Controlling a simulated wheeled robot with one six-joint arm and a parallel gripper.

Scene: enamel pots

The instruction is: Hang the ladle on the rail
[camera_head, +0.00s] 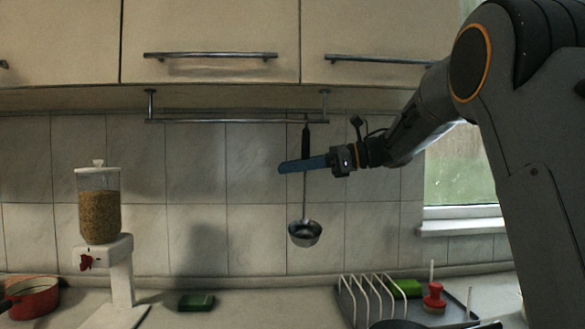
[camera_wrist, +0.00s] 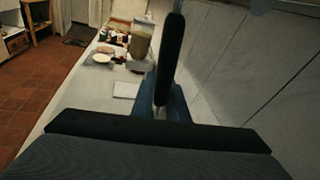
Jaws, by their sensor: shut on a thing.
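The ladle (camera_head: 304,233) has a steel bowl, a thin steel shaft and a black upper handle. It stands upright, bowl down, in front of the tiled wall. My gripper (camera_head: 290,166), with blue fingers, is shut on the ladle's shaft below the black handle. The steel rail (camera_head: 215,121) runs under the wall cabinets. The ladle's top reaches the rail's height near its right end; I cannot tell whether it touches or hooks over it. In the wrist view the black handle (camera_wrist: 171,55) rises beyond my blue fingers (camera_wrist: 178,105).
A grain dispenser (camera_head: 98,205) stands at the left of the counter, with a red pot (camera_head: 33,298) beside it. A green block (camera_head: 196,301) lies in the middle. A dish rack (camera_head: 365,298) and a red object (camera_head: 434,298) are at the right. Cabinets with bar handles hang above the rail.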

